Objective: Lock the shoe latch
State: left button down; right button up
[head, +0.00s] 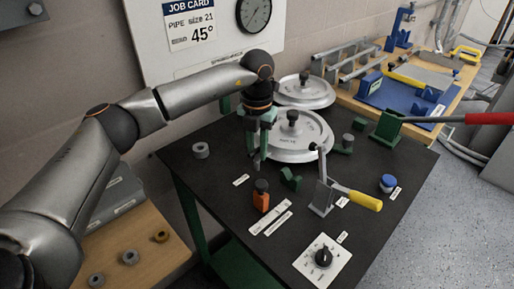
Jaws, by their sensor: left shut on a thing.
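My left gripper (257,163) points down over the black bench, at the left edge of the front round grey shoe (308,139). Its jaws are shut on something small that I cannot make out. The front shoe lies flat and has a dark knob on top. An orange block (261,200) with a dark top stands just in front of the fingertips. A small green block (290,179) sits to their right. I cannot tell which part is the shoe latch. My right gripper is not in view.
A grey bracket (322,197) with a yellow-handled lever (361,199) stands front right. A second shoe (304,91) lies behind. A green block (385,130) carries a red-handled bar. A dial plate (323,258), a blue-capped piece (388,183) and a grey ring (201,150) are on the bench.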

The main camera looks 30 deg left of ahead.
aim_at(257, 149)
pick_arm(q)
jog(key=c, duration=0.8)
grip_release()
jog(key=shift+r, duration=0.1)
notch_tip(257, 149, up, 12)
jog(key=shift+r, duration=0.2)
jog(key=shift+p, duration=0.3)
